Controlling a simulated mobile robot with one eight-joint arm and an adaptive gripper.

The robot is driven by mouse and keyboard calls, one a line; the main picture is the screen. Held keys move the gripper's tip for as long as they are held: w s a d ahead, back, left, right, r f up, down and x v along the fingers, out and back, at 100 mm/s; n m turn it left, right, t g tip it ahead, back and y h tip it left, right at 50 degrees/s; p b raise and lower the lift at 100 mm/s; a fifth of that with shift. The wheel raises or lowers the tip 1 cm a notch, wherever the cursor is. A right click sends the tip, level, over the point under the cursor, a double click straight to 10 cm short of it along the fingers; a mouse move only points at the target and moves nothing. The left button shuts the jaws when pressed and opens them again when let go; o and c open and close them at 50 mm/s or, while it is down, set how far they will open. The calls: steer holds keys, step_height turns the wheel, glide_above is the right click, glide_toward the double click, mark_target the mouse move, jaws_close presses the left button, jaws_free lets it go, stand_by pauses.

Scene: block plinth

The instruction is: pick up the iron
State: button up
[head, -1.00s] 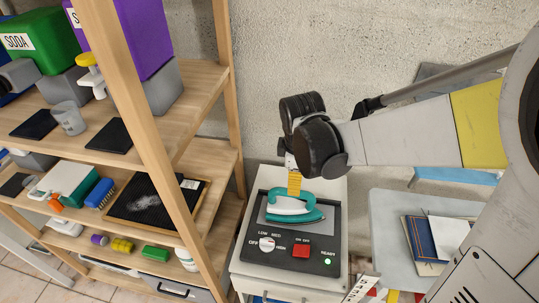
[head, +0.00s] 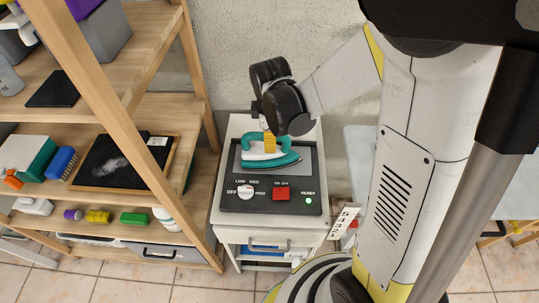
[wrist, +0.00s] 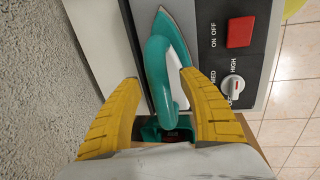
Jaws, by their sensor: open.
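The iron (head: 283,162) is teal and white and lies flat on the grey inset of a dark control panel (head: 229,206) in the head view. Its handle and pointed tip show in the wrist view (wrist: 158,62). My gripper (head: 270,148) is over the iron from above, its yellow finger in front of the handle. In the wrist view, my gripper (wrist: 160,82) is open with one yellow finger on each side of the handle. Contact cannot be told. The rear of the iron is partly hidden by the gripper.
The panel tops a white cabinet (head: 228,232) with a red switch (head: 281,194), a white knob (head: 246,192) and a green light. A wooden shelf unit (head: 195,90) with several objects stands close on the left. A concrete wall (head: 225,50) is behind.

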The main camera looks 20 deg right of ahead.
jaws_close()
steer(key=shift+r, duration=0.15)
steer(key=shift+r+p, duration=0.95)
steer(key=shift+r, duration=0.95)
steer(key=s+d+r+p, duration=0.3)
steer(key=s+d+r, duration=0.3)
steer(key=d, duration=0.3)
steer(key=shift+s+d+r+p, duration=0.25)
steer(key=shift+s+r+p, duration=0.15)
steer(key=shift+r, duration=0.1)
steer(key=c, duration=0.9)
jaws_free()
jaws_close()
